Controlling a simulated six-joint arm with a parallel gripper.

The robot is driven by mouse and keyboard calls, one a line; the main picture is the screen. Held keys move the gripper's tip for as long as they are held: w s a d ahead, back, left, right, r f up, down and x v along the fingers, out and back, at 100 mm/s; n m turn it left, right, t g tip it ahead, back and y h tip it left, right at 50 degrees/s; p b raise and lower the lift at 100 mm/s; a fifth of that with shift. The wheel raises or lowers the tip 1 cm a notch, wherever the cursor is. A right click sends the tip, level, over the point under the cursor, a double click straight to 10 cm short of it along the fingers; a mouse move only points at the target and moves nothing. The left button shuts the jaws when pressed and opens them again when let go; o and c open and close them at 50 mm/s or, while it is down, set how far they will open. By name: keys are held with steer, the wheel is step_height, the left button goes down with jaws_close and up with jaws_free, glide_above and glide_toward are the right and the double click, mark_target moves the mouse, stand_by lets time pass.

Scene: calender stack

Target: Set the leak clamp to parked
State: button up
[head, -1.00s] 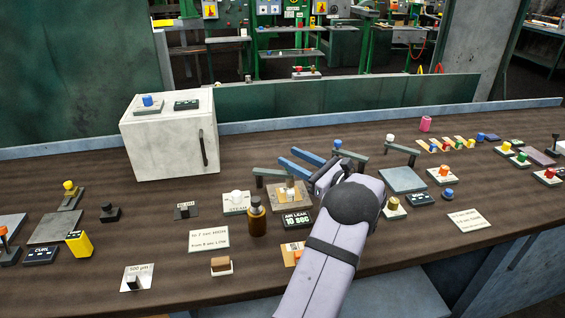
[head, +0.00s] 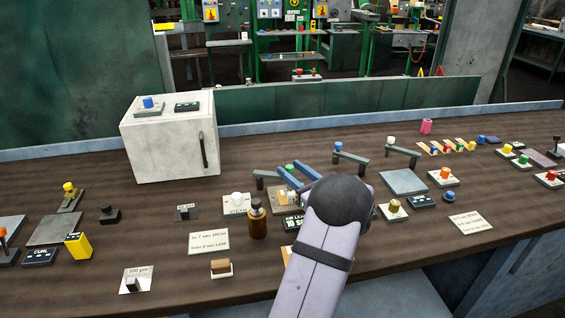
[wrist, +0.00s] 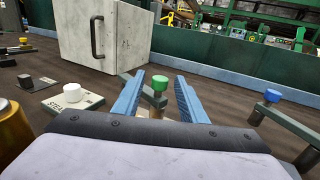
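A dark grey lever bar with a green knob (wrist: 160,84) stands beside the AIR LEAK 10 SEC plate (head: 293,222); no label naming the leak clamp is readable. In the head view the green knob (head: 290,167) shows between my blue fingers. My gripper (wrist: 161,76) is open, its fingers on either side of the knob, with gaps visible in the wrist view. Nothing is held. In the head view my gripper (head: 290,172) and wrist partly hide the lever's base and the plate.
A blue-knobbed lever (head: 350,155) and a white-knobbed lever (head: 402,150) stand to the right. A white STEAM knob (head: 237,198) and a brown bottle (head: 257,220) are to the left. A white cabinet (head: 170,137) stands behind left. A grey plate (head: 403,182) lies right.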

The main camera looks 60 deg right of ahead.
steer(key=shift+p+x, duration=0.5)
steer(key=shift+x, duration=2.15)
jaws_close()
